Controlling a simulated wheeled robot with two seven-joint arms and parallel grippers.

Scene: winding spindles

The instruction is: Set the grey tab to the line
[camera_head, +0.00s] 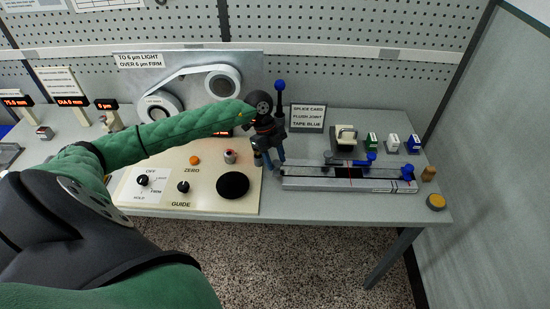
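My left gripper (269,163) points down at the left end of a grey rail fixture (340,184) on the bench. Its fingers are small and partly hidden by the wrist, so I cannot tell if they are open or shut. A small grey piece (277,172) shows beside the fingertips at the rail's left end; it may be the grey tab, but I cannot be sure. The fixture has a dark strip along its top, with a thin red mark near its middle. My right gripper is not in view.
A cream control panel (218,203) with a black disc (232,185) lies left of the fixture. A blue-topped lever (280,86) and a splice sign (307,117) stand behind.

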